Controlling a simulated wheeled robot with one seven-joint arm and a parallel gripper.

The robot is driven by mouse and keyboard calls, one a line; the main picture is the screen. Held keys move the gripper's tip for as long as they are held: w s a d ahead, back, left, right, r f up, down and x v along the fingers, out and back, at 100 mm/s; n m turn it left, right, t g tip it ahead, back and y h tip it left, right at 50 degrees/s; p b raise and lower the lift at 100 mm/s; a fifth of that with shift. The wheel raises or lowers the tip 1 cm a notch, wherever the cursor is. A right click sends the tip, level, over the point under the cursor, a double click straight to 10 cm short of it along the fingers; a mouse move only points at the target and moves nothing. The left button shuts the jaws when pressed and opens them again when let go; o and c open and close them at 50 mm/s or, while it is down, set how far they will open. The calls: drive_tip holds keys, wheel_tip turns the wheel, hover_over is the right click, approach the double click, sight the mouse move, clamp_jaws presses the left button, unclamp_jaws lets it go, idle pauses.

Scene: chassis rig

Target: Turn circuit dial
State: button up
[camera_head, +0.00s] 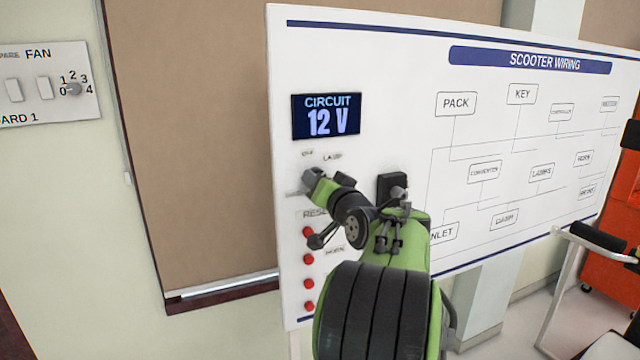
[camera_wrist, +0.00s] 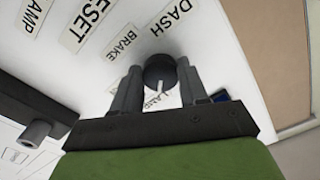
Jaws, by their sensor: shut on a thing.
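The circuit dial (camera_wrist: 159,68) is a dark round knob with a white pointer mark on the white panel, seen in the wrist view. Labels DASH, BRAKE and LAMP stand around it, and the white mark points toward LAMP. My gripper (camera_wrist: 158,76) is shut on the dial, with one grey finger on each side. In the head view my gripper (camera_head: 308,188) is at the left part of the panel, below the display (camera_head: 326,117), which reads CIRCUIT 12 V. My gripper and arm hide the dial there.
Several red buttons (camera_head: 308,258) run down the panel (camera_head: 400,70) below my gripper. A black block (camera_head: 391,184) sits to its right. A wall board with a FAN dial (camera_head: 73,89) hangs at the far left. A white-framed stand (camera_head: 570,270) is at the right.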

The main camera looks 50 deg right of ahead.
drive_tip(key=o, duration=1.1)
drive_tip(key=shift+c, duration=0.2)
drive_tip(key=b+v, duration=0.3)
drive_tip(key=v, duration=1.2)
drive_tip(key=shift+s+a, duration=0.2)
drive_tip(key=shift+s, duration=0.1)
